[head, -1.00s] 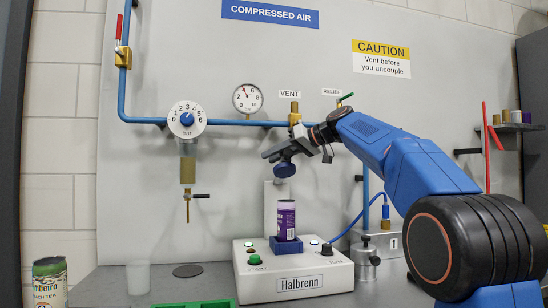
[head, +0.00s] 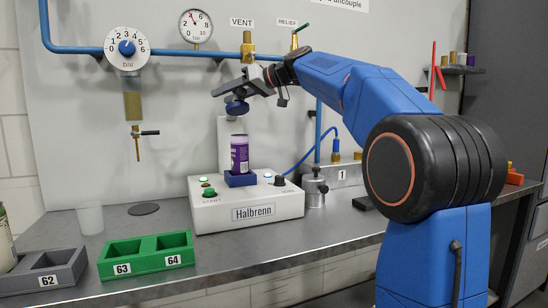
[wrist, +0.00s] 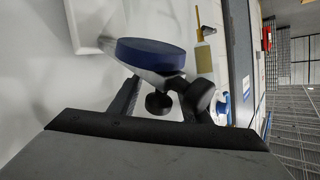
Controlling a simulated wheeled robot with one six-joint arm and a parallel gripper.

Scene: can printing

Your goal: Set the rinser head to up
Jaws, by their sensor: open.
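The rinser head, a dark blue disc (head: 237,107), sits above a purple can (head: 240,152) on the white Halbrenn unit (head: 250,205). The can stands upright in a blue holder, with a gap below the disc. My gripper (head: 229,91) is open, right at the rinser head and just above the disc. In the wrist view the blue disc (wrist: 150,55) lies just beyond the fingers. There a dark ball knob (wrist: 158,103) shows between the open fingers of my gripper (wrist: 160,88). I cannot tell whether a finger touches it.
Vent and relief valves (head: 248,45) and a blue pipe (head: 80,49) run along the wall behind. A green tray (head: 146,270), a grey tray (head: 18,285) and a clear cup (head: 90,219) are on the left of the bench. A metal canister (head: 315,190) stands right of the unit.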

